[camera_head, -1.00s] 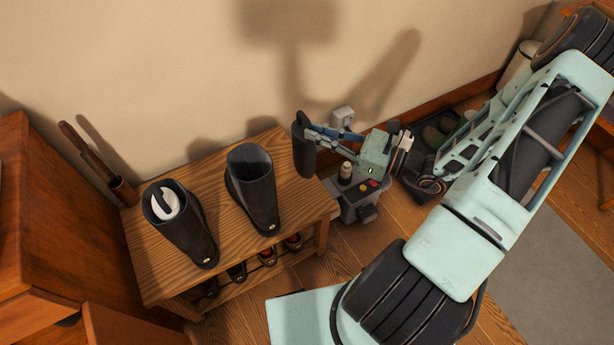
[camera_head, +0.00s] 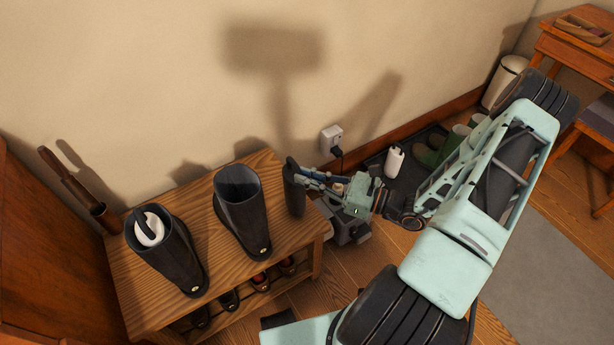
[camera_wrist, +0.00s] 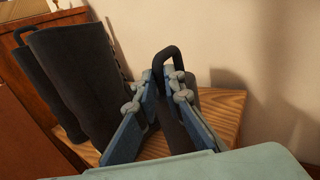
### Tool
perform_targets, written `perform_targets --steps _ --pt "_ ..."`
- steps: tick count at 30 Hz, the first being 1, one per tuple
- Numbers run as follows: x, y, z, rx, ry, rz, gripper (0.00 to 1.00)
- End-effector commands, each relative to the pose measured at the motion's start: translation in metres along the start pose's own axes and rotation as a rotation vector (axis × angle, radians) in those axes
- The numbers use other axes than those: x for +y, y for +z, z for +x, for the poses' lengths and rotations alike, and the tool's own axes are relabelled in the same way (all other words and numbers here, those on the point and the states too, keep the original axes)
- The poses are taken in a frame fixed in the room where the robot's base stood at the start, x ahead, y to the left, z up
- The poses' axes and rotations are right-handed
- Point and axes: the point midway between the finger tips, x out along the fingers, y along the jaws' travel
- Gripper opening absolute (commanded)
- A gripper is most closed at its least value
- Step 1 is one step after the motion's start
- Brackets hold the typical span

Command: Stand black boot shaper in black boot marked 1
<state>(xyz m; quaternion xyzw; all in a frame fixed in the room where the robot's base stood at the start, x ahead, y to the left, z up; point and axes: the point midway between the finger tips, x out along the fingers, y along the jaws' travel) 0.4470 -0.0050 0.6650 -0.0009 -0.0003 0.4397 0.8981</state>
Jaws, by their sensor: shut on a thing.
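Two black boots stand upright on the wooden bench. The right boot (camera_head: 243,218) is open at the top and looks empty. Each has a small gold spot low at the front; I cannot read any number. My gripper (camera_head: 303,178) is shut on the black boot shaper (camera_head: 293,190), to the right of the right boot and apart from it. In the wrist view the shaper's loop handle (camera_wrist: 167,53) rises above the fingers; the boots (camera_wrist: 82,80) are at left. I cannot tell whether the shaper touches the bench.
The bench (camera_head: 270,170) has shoes on a lower shelf. A shoehorn holder (camera_head: 104,216) stands at its left. A grey box (camera_head: 350,228), a wall socket (camera_head: 332,138) and a tray with green boots (camera_head: 437,150) lie to the right. Bare bench shows around the boots.

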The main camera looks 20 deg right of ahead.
Motion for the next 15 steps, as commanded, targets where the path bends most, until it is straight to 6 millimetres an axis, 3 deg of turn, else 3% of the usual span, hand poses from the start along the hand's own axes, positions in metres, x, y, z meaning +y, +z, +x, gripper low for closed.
perform_targets --steps 2,3,7,15 --pt "0.0 -0.0037 0.0001 -0.001 0.0 0.0 0.0" --pt "0.0 -0.003 0.0 0.0 0.0 0.0 0.12" --pt "-0.0001 -0.0026 0.0 0.0 0.0 0.0 0.27" --pt "-0.0001 -0.0019 -0.0001 0.0 0.0 0.0 0.27"
